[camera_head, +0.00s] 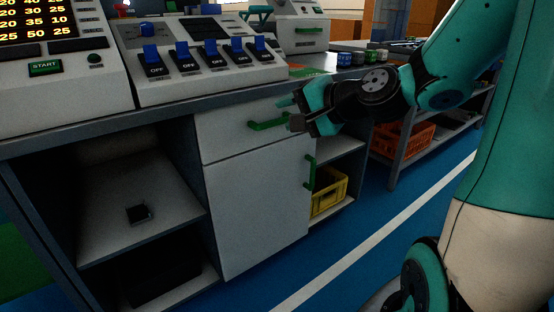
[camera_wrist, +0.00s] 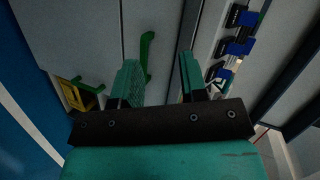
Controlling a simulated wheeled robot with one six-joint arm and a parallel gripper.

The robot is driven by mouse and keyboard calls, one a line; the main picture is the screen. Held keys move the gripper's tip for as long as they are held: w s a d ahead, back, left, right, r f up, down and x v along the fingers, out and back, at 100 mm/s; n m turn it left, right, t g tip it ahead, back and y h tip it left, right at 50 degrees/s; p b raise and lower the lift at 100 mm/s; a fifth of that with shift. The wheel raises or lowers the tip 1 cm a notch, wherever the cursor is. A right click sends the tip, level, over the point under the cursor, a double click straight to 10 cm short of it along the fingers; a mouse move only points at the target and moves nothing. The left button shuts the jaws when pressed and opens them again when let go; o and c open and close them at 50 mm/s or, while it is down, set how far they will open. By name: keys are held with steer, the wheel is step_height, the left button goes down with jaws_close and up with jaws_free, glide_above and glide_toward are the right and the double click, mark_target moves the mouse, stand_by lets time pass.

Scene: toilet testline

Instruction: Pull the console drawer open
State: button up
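The console drawer (camera_head: 225,134) is a pale grey front below the switch panel. It looks flush with the console. Its green bar handle (camera_head: 268,125) is near the drawer's right side. My gripper (camera_head: 296,112) is at the right of this handle, its fingertips close to the handle's right end. In the wrist view my gripper (camera_wrist: 160,62) is open, with two teal fingers apart and nothing held. The drawer handle (camera_wrist: 147,46) shows between and ahead of the fingers, nearer the left one. I cannot tell whether a finger touches it.
Below the drawer is a cabinet door (camera_head: 255,212) with its own green handle (camera_head: 310,171). A yellow crate (camera_head: 329,193) sits on a shelf to the right. The switch panel (camera_head: 205,60) is above. Blue floor (camera_head: 375,220) is free to the right.

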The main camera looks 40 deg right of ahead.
steer(key=d+f+m+t+h+b, duration=0.3)
steer(key=d+f+m+b, duration=0.25)
steer(key=d, duration=0.25)
steer(key=p, duration=1.1)
glide_toward(279, 122)
steer(key=shift+h, duration=0.3)
steer(key=w, duration=0.3)
steer(key=w+f, duration=0.1)
steer(key=w, duration=0.6)
steer(key=shift+w+a+f+p, duration=0.3)
steer(key=shift+a+f+p, duration=0.05)
steer(key=shift+a+f, duration=0.05)
jaws_close()
